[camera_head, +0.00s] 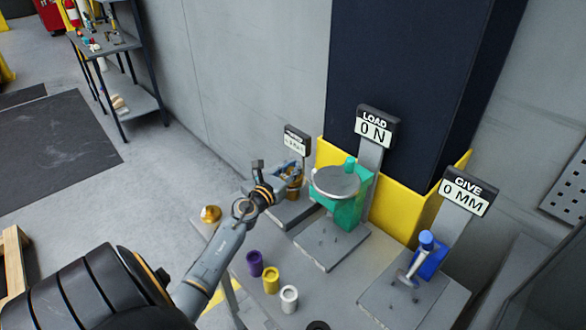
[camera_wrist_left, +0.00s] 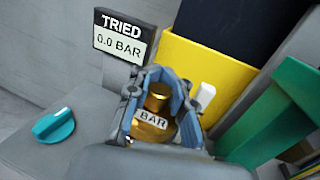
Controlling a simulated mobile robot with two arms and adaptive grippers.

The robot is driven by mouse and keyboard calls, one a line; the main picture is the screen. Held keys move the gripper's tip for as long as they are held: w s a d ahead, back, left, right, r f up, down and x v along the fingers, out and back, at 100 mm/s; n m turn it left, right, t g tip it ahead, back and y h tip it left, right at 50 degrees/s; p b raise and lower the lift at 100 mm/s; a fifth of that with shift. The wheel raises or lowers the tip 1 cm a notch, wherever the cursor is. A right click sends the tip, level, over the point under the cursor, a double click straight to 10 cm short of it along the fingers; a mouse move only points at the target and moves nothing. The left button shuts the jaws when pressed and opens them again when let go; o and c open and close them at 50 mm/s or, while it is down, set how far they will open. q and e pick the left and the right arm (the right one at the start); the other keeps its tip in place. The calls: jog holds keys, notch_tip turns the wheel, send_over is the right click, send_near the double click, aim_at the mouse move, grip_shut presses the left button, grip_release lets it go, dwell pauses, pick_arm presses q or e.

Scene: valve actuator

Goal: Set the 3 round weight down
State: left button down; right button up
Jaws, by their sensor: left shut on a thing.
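My left gripper (camera_head: 291,172) is shut on a brass-coloured round weight, at the leftmost stand on the bench. In the left wrist view the weight (camera_wrist_left: 157,104) sits between the blue-grey fingers (camera_wrist_left: 160,82) and bears a label reading "BAR"; any number on it is hidden. Its underside is hidden, so I cannot tell whether it touches the stand. The stand's sign (camera_wrist_left: 123,37) reads "TRIED 0.0 BAR". A teal knob (camera_wrist_left: 54,125) is on the grey surface left of the gripper. Another brass-coloured piece (camera_head: 210,214) stands at the bench's left end. My right gripper is not in view.
The middle stand has a round grey plate (camera_head: 337,181) on a green body and a "LOAD 0 N" sign (camera_head: 374,128). The right stand has a blue part (camera_head: 429,260) and a "GIVE 0 MM" sign (camera_head: 466,189). Purple (camera_head: 255,263), yellow (camera_head: 271,280) and white (camera_head: 289,298) cylinders stand along the front.

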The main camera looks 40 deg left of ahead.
pick_arm(q)
jog(key=shift+f, duration=0.15)
jog(key=c, duration=1.2)
grip_release()
jog(key=shift+o, duration=0.2)
jog(key=shift+r, duration=0.2)
jog(key=s+d+b, duration=0.1)
jog(key=s+d, duration=0.1)
jog(key=s, duration=1)
jog(key=shift+f, duration=0.1)
